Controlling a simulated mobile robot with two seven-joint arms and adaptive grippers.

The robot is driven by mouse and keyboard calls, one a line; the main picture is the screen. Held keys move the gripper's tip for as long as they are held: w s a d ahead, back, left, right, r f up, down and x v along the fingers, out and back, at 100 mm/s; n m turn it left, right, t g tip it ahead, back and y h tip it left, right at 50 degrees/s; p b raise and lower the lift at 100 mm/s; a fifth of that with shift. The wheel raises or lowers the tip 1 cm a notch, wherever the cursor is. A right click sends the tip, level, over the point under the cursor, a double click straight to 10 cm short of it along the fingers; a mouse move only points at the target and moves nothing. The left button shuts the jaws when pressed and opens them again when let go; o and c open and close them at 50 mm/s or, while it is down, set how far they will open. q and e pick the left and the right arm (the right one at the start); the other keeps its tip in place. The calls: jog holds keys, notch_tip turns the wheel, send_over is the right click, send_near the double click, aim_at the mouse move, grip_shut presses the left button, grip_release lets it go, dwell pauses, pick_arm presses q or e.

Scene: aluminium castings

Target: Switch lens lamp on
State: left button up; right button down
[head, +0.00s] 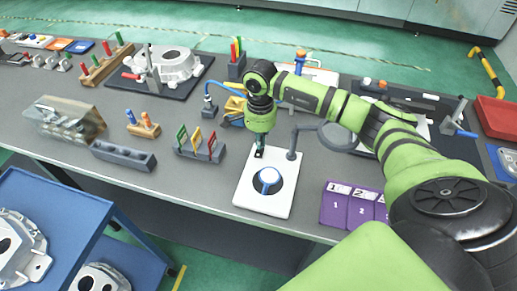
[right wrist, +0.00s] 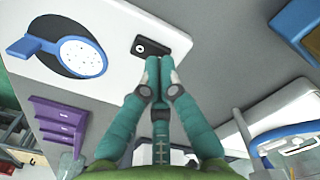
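The lens lamp has a grey stand (head: 292,154) and a round lens head (head: 337,135), partly behind my right arm in the head view. A white plate (head: 244,196) lies at the table's front edge. A small black switch box (right wrist: 150,46) with a pale round button is at the plate's edge in the right wrist view. My right gripper (head: 260,148) points down at this box. In the right wrist view its fingers (right wrist: 160,68) are together and empty, with their tips beside or over the box. I cannot tell whether they touch it. My left gripper is out of view.
A blue-handled round tool (head: 268,176) sits on a black disc on the plate. Purple numbered bins (head: 350,206) stand to the right. A rack with coloured tags (head: 199,148) and a grey slotted block (head: 123,156) stand to the left.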

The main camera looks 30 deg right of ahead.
jog(key=shift+r+p, duration=1.3)
jog(key=shift+r, duration=1.45)
jog(key=shift+s+f, duration=0.1)
